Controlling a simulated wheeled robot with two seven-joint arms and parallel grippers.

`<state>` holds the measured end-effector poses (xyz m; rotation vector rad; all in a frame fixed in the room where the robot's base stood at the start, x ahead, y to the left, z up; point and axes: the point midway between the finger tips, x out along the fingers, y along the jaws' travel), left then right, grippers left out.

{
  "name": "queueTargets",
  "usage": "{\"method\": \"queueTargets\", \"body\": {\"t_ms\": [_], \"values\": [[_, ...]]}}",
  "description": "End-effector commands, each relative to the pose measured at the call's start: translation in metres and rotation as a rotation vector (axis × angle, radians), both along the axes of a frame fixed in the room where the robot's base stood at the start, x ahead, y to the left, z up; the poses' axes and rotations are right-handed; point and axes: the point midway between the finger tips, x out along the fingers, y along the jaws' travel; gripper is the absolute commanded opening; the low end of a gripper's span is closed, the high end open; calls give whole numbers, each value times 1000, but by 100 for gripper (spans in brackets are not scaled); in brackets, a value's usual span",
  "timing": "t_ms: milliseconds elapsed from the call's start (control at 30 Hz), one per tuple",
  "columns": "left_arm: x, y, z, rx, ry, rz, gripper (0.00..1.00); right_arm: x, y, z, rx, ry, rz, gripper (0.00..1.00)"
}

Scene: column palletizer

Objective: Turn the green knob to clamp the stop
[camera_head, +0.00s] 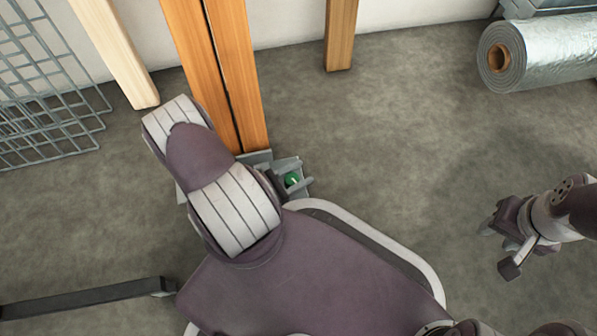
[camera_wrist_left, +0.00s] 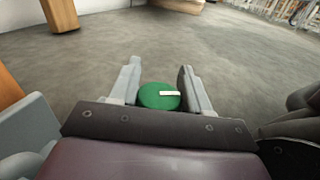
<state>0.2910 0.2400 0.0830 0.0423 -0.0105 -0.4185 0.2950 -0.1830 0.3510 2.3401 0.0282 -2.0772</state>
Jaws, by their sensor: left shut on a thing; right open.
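The green knob (camera_wrist_left: 158,96) is a round green disc with a white mark on its face. In the left wrist view it sits between the two grey fingers of my left gripper (camera_wrist_left: 160,88), which is shut on it. In the head view the knob (camera_head: 291,179) shows small between those fingers (camera_head: 294,178), beside grey metal parts (camera_head: 258,158) at the foot of the wooden posts. My left arm hides most of the stop. My right gripper (camera_head: 497,248) is open and empty, over the floor at the right.
Two orange-brown wooden posts (camera_head: 236,80) rise behind my left arm. A wire mesh panel (camera_head: 40,90) stands at the left, and a silver foil roll (camera_head: 550,52) lies at the upper right. A dark bar (camera_head: 85,298) lies at the lower left. The floor right of centre is clear.

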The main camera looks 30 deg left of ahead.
Motion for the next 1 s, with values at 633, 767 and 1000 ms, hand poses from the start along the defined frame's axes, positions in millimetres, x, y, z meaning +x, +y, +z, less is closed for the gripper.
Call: {"method": "queueTargets", "body": {"t_ms": [633, 767, 1000], "values": [[-1, -3, -1, -3, 3, -7, 68, 0, 0, 0, 0, 0, 0, 43], [-2, -2, 0, -2, 2, -5, 68, 0, 0, 1, 0, 0, 0, 43], [-26, 10, 3, -1, 2, 4, 68, 0, 0, 15, 0, 0, 0, 43]]}}
